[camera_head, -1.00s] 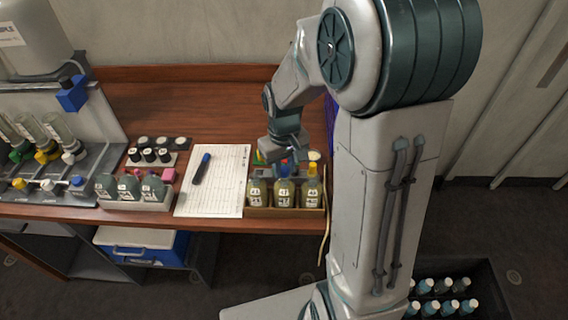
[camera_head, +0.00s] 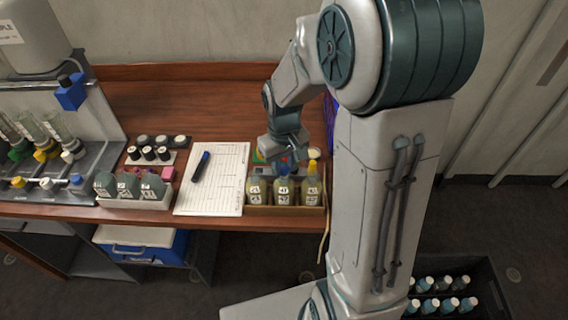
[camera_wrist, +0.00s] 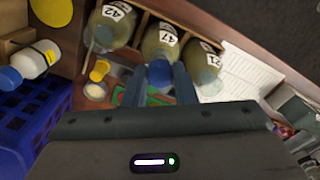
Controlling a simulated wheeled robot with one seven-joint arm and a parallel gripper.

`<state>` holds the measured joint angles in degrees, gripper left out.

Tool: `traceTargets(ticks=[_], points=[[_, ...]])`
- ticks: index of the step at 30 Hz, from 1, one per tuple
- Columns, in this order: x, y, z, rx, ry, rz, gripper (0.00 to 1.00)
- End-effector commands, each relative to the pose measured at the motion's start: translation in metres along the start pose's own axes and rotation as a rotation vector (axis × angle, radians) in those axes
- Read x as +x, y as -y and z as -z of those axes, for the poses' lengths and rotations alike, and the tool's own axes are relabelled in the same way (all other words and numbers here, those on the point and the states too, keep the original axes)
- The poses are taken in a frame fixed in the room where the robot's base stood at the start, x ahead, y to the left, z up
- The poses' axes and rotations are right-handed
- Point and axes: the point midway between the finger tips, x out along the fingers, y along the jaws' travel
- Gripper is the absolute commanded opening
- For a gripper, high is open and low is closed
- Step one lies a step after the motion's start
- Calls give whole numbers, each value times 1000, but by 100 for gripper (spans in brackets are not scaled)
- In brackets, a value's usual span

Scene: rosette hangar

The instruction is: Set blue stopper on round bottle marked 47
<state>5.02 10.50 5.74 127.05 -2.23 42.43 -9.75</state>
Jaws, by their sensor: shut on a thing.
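The round bottle marked 47 (camera_wrist: 160,43) stands in the middle of a wooden rack, with pale liquid inside. It is also the middle bottle in the head view (camera_head: 283,190). My gripper (camera_wrist: 160,80) is shut on the blue stopper (camera_wrist: 160,73), its two fingers on either side. The stopper is in line with the mouth of bottle 47 and appears to touch it. I cannot tell whether it is seated. In the head view the blue stopper (camera_head: 283,171) shows just above the bottle, and my gripper (camera_head: 284,158) is over it.
Bottle 42 (camera_wrist: 112,22) and bottle 21 (camera_wrist: 203,57) stand close on either side in the wooden rack (camera_head: 286,211). A clipboard sheet with a marker (camera_head: 201,167) lies left. A blue crate (camera_wrist: 35,125) is nearby.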

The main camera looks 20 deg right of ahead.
Motion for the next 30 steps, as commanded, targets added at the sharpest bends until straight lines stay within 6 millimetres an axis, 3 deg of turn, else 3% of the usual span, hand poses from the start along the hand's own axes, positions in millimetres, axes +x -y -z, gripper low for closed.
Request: traceTargets(ticks=[30], points=[[6,0,0,0,0,0,8]])
